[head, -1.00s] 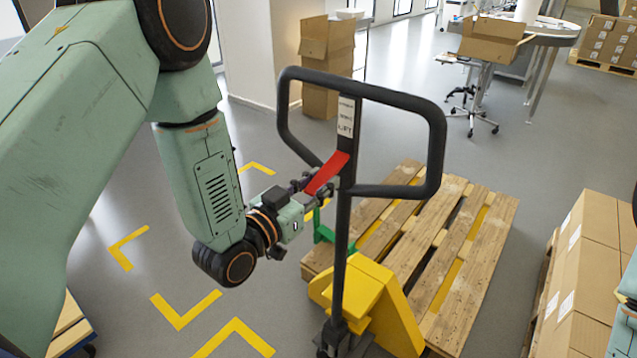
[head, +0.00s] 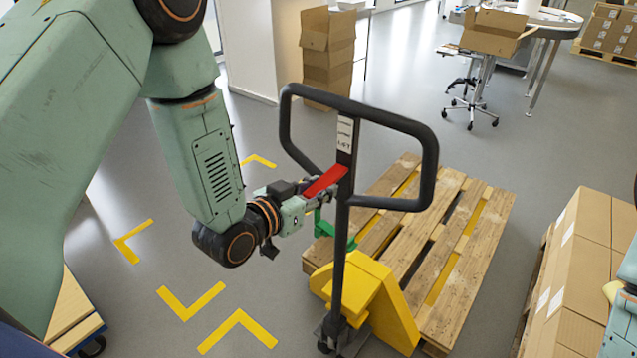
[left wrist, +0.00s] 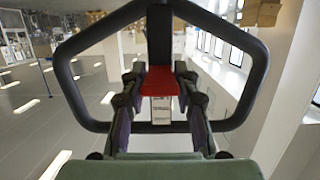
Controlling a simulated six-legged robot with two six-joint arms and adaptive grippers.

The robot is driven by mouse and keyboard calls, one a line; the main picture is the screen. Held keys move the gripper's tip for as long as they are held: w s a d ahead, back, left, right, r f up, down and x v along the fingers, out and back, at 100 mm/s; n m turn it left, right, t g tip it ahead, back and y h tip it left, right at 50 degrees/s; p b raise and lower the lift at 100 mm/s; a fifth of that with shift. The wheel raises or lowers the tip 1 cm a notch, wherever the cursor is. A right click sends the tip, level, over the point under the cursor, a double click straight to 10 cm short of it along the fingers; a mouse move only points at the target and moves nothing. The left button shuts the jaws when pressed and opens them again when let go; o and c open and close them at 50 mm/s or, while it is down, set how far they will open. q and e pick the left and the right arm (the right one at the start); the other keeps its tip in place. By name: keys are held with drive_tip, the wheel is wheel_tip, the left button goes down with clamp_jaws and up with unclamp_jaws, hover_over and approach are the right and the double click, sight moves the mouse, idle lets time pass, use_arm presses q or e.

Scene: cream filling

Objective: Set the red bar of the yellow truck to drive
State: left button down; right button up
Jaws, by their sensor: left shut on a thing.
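The yellow truck (head: 370,298) stands at the front end of a wooden pallet, with its dark looped handle (head: 433,165) rising above it. The red bar (head: 325,181) sits at the base of the loop, just below a white label on the shaft, and slants down to the left. My left gripper (head: 318,195) comes in from the left and is shut on the red bar. In the left wrist view the bar (left wrist: 159,80) lies between the two fingers, inside the loop. My right arm shows only at the right edge; its gripper cannot be made out.
The wooden pallet (head: 470,235) lies behind the truck. Stacked cartons (head: 572,265) stand at the right. Yellow floor marks (head: 190,300) lie on open grey floor at the left. An open carton on a wheeled stand (head: 490,38) is at the back.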

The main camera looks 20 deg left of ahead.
use_arm(q)
drive_tip(key=shift+w+r, duration=0.1)
drive_tip(key=shift+r, duration=0.45)
drive_tip(key=c, duration=1.4)
unclamp_jaws()
drive_tip(key=o, duration=0.4)
drive_tip(key=shift+s, duration=0.2)
drive_tip(key=shift+f, duration=0.1)
drive_tip(key=shift+a, duration=0.1)
drive_tip(key=v, duration=0.7)
drive_tip(key=shift+s+f, duration=0.1)
drive_tip(key=shift+s, duration=0.2)
